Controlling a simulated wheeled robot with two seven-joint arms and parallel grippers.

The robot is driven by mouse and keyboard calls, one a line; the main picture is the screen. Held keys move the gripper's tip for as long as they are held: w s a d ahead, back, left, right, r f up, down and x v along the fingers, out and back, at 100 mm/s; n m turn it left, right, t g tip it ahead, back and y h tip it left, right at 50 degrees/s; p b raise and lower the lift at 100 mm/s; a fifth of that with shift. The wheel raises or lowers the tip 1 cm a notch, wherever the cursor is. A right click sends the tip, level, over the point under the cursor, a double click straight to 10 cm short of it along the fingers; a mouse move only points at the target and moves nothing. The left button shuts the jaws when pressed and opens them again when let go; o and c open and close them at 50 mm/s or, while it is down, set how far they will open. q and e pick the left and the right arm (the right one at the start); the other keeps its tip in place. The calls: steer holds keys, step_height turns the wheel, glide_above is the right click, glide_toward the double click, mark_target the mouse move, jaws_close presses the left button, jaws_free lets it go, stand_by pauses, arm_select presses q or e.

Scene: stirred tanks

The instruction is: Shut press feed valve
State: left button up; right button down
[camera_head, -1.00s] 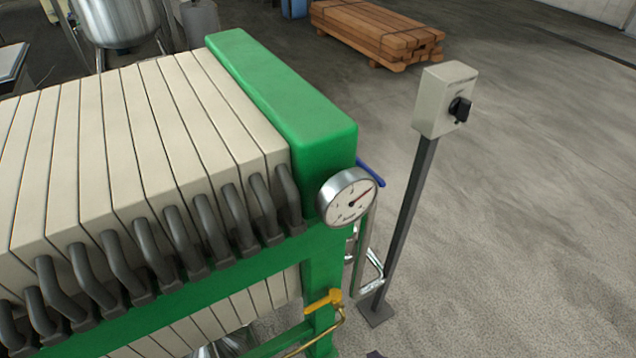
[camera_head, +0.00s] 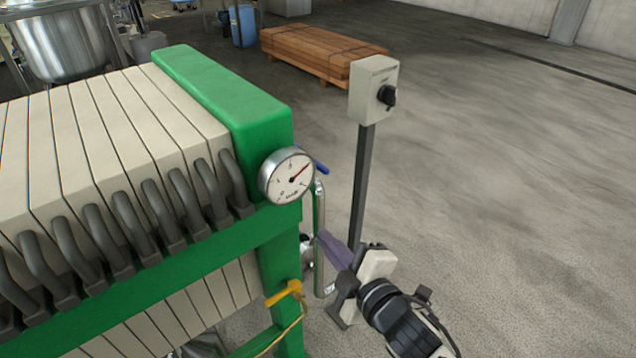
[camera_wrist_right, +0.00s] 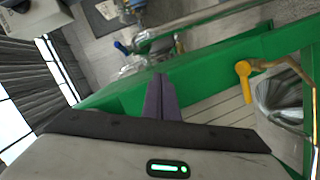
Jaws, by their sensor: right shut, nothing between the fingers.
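The filter press has a green frame (camera_head: 222,95) with pale plates. A blue lever (camera_head: 320,167) shows behind the round gauge (camera_head: 287,176), beside a shiny pipe (camera_head: 319,205). A blue handle also shows in the right wrist view (camera_wrist_right: 122,48). A yellow lever (camera_head: 283,292) sits lower on the frame's front; it shows in the wrist view too (camera_wrist_right: 243,78). I cannot tell which lever is the press feed valve. My right gripper (camera_head: 324,239) is shut and empty, its purple fingers (camera_wrist_right: 161,90) pointing at the pipe below the blue lever. My left gripper is out of view.
A grey switch box (camera_head: 373,90) stands on a post (camera_head: 360,185) just behind my right gripper. A stack of timber (camera_head: 318,52) and a blue drum (camera_head: 243,25) are at the back. The floor on the right is clear.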

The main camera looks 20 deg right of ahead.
steer(key=w+r+n+t, duration=0.2)
steer(key=w+r+n, duration=0.15)
steer(key=r, duration=0.35)
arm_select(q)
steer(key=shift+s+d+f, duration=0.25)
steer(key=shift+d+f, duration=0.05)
arm_select(e)
steer(key=w+d+f, duration=0.1)
steer(key=w+d, duration=0.1)
steer(key=w, duration=0.8)
steer(key=shift+w+f, duration=0.3)
steer(key=shift+f, duration=0.1)
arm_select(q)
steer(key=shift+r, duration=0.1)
arm_select(e)
steer(key=shift+d, duration=0.15)
